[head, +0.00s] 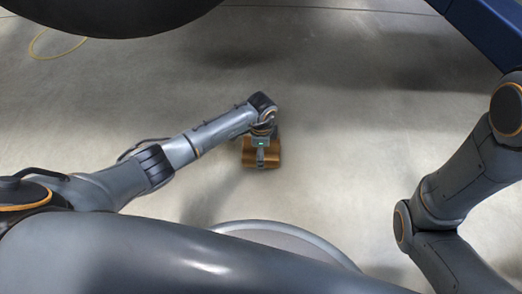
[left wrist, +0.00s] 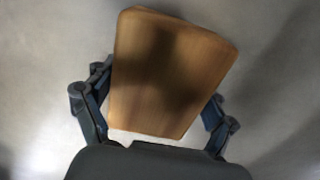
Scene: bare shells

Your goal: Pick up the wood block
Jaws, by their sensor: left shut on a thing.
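The wood block (left wrist: 165,85) is a brown, wood-grained piece with slightly tapering sides, and it fills the middle of the left wrist view. In the head view the wood block (head: 248,159) shows under the end of my left arm, partly covered by the gripper. My left gripper (head: 262,158) is shut on the wood block. In the left wrist view its fingers (left wrist: 157,108) reach along the left and right sides of the block, and their tips are hidden. I cannot tell whether the block touches the floor. My right gripper is not in view; only my right arm shows.
The grey concrete floor (head: 330,135) around the block is mostly bare. A yellow ring-like cable or hose (head: 35,45) lies at the upper left. A dark rounded object (head: 105,15) covers the top left, and a blue beam (head: 490,28) crosses the top right corner.

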